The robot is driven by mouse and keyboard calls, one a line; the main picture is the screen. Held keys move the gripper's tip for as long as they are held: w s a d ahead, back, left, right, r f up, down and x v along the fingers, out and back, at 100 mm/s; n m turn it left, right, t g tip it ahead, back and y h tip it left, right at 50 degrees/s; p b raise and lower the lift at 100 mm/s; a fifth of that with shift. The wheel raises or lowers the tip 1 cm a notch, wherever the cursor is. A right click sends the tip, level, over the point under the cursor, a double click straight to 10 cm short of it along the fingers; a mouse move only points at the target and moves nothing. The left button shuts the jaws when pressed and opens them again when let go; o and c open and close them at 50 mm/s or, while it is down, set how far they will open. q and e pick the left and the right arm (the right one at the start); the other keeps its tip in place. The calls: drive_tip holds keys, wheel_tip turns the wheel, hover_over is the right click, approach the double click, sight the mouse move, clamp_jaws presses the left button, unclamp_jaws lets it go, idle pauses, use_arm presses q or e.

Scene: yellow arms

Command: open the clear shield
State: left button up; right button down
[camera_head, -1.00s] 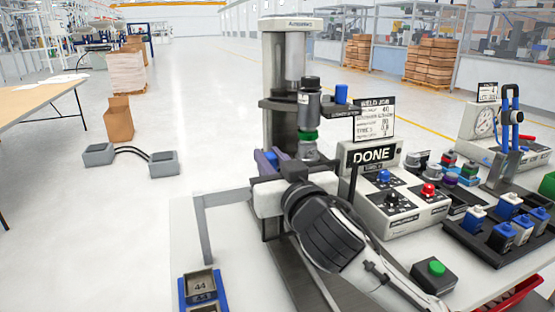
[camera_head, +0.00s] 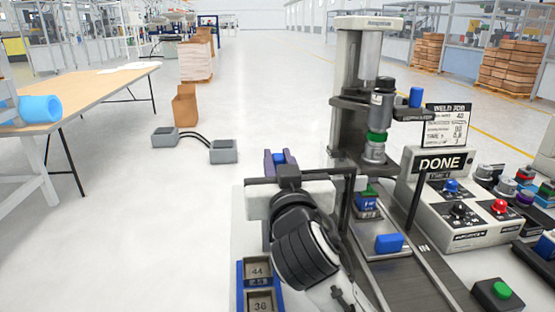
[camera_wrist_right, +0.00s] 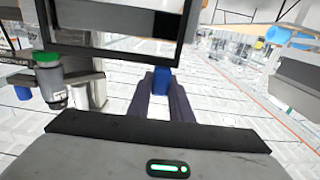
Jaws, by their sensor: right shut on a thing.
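The clear shield shows in the right wrist view as a dark frame (camera_wrist_right: 112,50) around a see-through pane. Its blue handle (camera_wrist_right: 161,81) sits between the purple-grey fingers of my right gripper (camera_wrist_right: 162,92), which is shut on it. In the head view my right gripper (camera_head: 279,160) is left of the welding press (camera_head: 365,95), with a bit of the blue handle between its fingers. A dark frame bar shows behind my wrist; my arm hides much of the shield. My left gripper is not in view.
A control box with a DONE sign (camera_head: 440,164) stands right of the press. A blue part (camera_head: 389,243) lies on the rail marked IN; another (camera_head: 367,201) is under the press head. A blue tray (camera_head: 241,275) with numbered slots is at the front. Open floor lies left.

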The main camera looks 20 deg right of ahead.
drive_tip(key=c, duration=1.6)
unclamp_jaws()
drive_tip(key=v, duration=1)
drive_tip(key=shift+s, duration=0.1)
